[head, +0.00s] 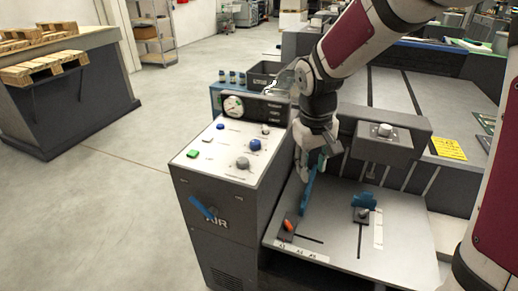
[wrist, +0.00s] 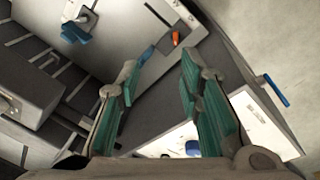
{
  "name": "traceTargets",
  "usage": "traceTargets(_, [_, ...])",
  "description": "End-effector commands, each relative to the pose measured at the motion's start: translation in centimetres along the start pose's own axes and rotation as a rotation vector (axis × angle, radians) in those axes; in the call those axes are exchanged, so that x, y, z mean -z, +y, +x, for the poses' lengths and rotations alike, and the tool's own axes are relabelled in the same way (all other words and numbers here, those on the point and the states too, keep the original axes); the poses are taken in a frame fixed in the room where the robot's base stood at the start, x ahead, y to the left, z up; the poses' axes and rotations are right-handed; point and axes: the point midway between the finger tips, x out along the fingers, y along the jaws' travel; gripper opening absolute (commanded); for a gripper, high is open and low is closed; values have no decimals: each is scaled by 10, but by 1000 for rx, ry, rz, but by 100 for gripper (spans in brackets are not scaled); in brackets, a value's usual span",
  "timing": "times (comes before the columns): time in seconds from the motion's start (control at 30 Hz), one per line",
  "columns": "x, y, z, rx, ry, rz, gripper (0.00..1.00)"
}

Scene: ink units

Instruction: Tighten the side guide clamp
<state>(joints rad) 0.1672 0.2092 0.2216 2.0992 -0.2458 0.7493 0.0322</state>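A small orange lever (head: 289,225) sits on a dark block at the front left of the pale feed table (head: 332,225). It also shows in the wrist view (wrist: 176,39), beyond and between my fingertips. A blue piece (head: 364,200) with a grey knob (head: 361,214) stands farther right on the table. My gripper (head: 316,166) is above the table's left side, pointing down. In the wrist view its green-padded fingers (wrist: 160,62) are spread, with nothing between them.
A control cabinet (head: 222,215) with a gauge, knobs and a blue-handled air valve (head: 203,208) stands close left of the table. A grey box-shaped housing (head: 390,142) with a knob overhangs the table's back right. Open floor lies left of the cabinet.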

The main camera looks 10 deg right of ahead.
Motion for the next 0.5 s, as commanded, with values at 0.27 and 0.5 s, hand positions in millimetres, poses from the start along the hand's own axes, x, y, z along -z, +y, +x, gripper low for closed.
traceTargets(0.27, [51,-12,116,79,-62,-54,33])
traceTargets(0.5, [68,-24,174,131,-79,-71,33])
